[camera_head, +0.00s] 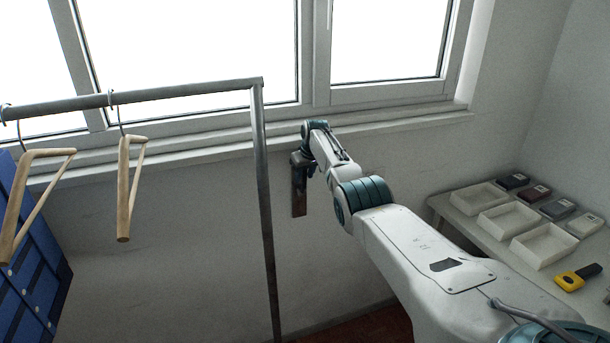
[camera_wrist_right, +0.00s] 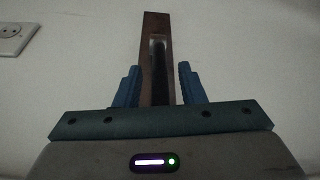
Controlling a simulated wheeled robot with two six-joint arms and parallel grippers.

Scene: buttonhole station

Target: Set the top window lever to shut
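A narrow brown upright plate (camera_head: 299,196) is on the wall below the window sill. In the right wrist view the plate (camera_wrist_right: 155,28) stands upright and has a long slot (camera_wrist_right: 159,62), pale at its top and dark lower down. I cannot clearly make out a separate lever handle; its lower part is hidden by my gripper. My right gripper (camera_head: 301,160) is at the plate's upper part. In the wrist view the blue fingers of the right gripper (camera_wrist_right: 158,84) are apart, one on each side of the plate. Contact cannot be told. My left gripper is not in view.
A metal rail (camera_head: 190,90) with two wooden hangers (camera_head: 123,190) and its upright post stand to the left. A side table at right holds white trays (camera_head: 543,245), dark boxes and a yellow-black tool (camera_head: 572,279). A wall socket (camera_wrist_right: 12,40) is left of the plate.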

